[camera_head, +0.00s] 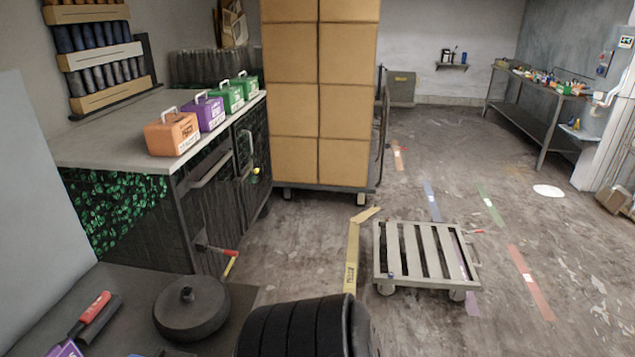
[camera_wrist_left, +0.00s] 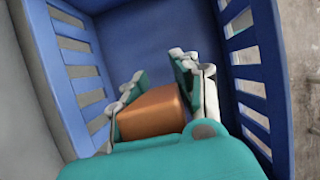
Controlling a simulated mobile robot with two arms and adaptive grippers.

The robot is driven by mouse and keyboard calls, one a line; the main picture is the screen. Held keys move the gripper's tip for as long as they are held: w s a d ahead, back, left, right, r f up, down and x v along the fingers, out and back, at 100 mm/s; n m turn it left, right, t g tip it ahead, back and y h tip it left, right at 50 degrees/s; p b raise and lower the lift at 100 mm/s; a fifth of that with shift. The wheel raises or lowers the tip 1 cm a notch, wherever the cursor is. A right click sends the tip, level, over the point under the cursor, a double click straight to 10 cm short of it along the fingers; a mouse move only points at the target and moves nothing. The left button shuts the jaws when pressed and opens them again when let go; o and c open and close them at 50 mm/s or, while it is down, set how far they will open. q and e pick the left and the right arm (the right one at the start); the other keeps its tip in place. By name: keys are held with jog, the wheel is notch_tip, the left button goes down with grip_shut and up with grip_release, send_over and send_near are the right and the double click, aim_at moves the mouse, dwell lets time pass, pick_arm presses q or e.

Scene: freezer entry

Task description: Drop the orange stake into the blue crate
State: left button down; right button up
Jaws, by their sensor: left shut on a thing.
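In the left wrist view, my left gripper (camera_wrist_left: 158,70) is shut on an orange-brown block-like piece, the orange stake (camera_wrist_left: 150,114). The stake lies between the two teal and grey fingers; its far parts are hidden by the gripper. The blue crate (camera_wrist_left: 135,35) surrounds the gripper in this view, with slotted walls on the left and right. The fingers and stake appear within the crate's opening; I cannot tell whether the stake touches the bottom. The head view shows neither the crate, the stake nor my left gripper. My right gripper is in neither view.
A grey counter (camera_head: 100,147) at the left bears orange (camera_head: 172,135), purple and green handled boxes. A stack of cardboard boxes (camera_head: 320,100) stands behind. A slatted cart (camera_head: 424,256) stands on the floor, with open floor to its right. A dark round weight (camera_head: 190,312) lies at the front left.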

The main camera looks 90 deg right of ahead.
pick_arm(q)
notch_tip(320, 180, down, 3)
jog(key=shift+w+r+b, duration=0.1)
jog(key=shift+w+b, duration=0.05)
jog(key=shift+b, duration=0.15)
jog(key=c, duration=1.4)
grip_release()
jog(key=o, duration=0.5)
jog(key=v, duration=1.2)
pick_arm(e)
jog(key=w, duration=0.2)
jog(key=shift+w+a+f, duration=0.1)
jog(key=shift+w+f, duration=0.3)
